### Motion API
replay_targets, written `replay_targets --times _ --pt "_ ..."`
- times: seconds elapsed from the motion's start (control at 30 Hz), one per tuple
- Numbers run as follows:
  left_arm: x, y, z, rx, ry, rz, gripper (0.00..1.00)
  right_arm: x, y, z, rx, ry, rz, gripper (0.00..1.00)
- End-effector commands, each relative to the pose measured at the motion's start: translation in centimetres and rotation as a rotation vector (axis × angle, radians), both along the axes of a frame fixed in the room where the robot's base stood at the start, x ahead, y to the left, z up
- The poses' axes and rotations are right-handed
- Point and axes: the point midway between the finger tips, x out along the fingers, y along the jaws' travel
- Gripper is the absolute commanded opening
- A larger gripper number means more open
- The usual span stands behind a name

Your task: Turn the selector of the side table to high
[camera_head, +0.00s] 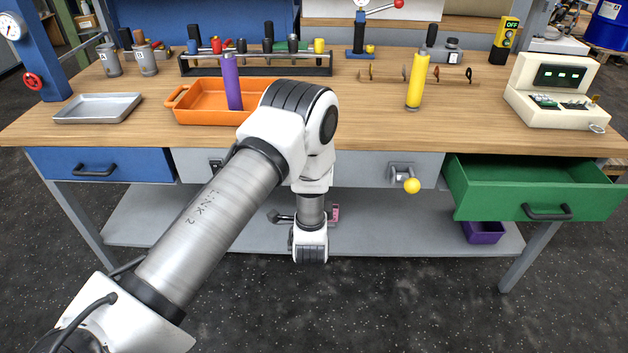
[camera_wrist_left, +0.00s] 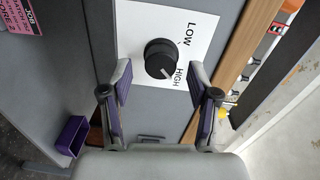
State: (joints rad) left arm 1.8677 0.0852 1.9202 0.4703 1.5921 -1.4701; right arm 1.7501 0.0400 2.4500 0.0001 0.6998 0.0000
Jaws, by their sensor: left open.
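The selector (camera_wrist_left: 159,58) is a round black knob on a white plate (camera_wrist_left: 140,25) marked LOW and HIGH, seen in the left wrist view. A pale mark on the knob seems to face the HIGH side, but it is small and hard to read. My left gripper (camera_wrist_left: 160,72) is open, with one purple-padded finger on each side of the knob and apart from it. How deep the knob sits between the fingertips is unclear. In the head view my left arm hides the knob and most of the gripper. My right gripper is not in view.
The workbench carries an orange tray (camera_head: 190,104) with a purple cylinder (camera_head: 232,82), and a yellow cylinder (camera_head: 417,80). A green drawer (camera_head: 530,190) stands open at right. A purple bin (camera_wrist_left: 70,137) shows at lower left in the wrist view.

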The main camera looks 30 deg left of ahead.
Motion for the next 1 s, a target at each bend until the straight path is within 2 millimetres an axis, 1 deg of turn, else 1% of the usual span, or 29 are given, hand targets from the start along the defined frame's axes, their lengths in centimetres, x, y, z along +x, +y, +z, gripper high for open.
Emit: replay_targets --times 0.3,0.43,0.57,1.0 --pt "-6.6 -4.2 0.3 0.004 0.005 -0.005 0.61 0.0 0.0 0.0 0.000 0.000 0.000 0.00" --pt "-8.4 -5.3 0.4 0.002 0.002 -0.003 0.61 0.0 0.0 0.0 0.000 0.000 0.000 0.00" --pt "-9.1 -5.6 0.4 0.002 0.001 -0.002 0.61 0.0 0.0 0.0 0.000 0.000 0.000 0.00" --pt "-9.1 -5.6 0.4 0.001 0.000 -0.001 0.61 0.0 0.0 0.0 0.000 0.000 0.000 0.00"
